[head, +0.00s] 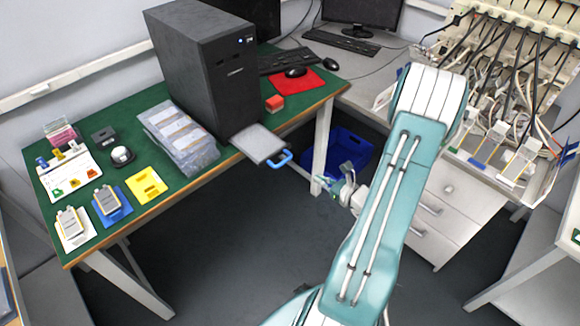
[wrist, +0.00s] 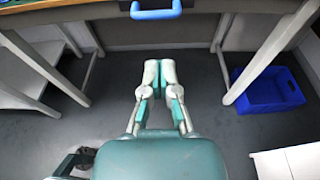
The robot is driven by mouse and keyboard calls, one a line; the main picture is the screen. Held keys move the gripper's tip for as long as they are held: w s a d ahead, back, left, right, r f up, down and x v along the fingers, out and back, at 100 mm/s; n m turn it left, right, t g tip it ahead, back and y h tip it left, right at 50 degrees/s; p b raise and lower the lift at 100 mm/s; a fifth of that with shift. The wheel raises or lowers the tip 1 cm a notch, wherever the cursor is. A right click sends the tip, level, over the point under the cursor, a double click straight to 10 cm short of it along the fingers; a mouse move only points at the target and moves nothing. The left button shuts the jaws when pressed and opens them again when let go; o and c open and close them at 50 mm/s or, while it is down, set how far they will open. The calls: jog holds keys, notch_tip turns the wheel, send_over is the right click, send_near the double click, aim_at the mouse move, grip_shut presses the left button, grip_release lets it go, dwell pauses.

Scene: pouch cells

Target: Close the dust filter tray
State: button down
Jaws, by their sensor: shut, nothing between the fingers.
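The dust filter tray (head: 258,142) is a grey, flat drawer sticking out from the bottom front of the black computer tower (head: 212,75), over the green table's front edge. Its blue handle (head: 281,159) faces out toward the open floor; the handle also shows at the top of the wrist view (wrist: 156,11). My gripper (head: 327,184) is to the right of the handle and apart from it in the head view. In the wrist view my gripper (wrist: 159,64) has its fingertips together, with nothing between them, below the handle in the picture.
The green table (head: 190,190) carries clear bags (head: 180,135), pouch cells on coloured cards, a red block (head: 274,103) and a mouse on a red mat. A blue bin (head: 347,150) sits on the floor under the desk. Table legs flank the open floor.

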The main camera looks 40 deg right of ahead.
jog(key=x, duration=1.1)
jog(key=shift+w+a, duration=0.3)
jog(key=shift+w, duration=0.05)
jog(key=shift+a, duration=0.15)
jog(key=shift+w+f, duration=0.1)
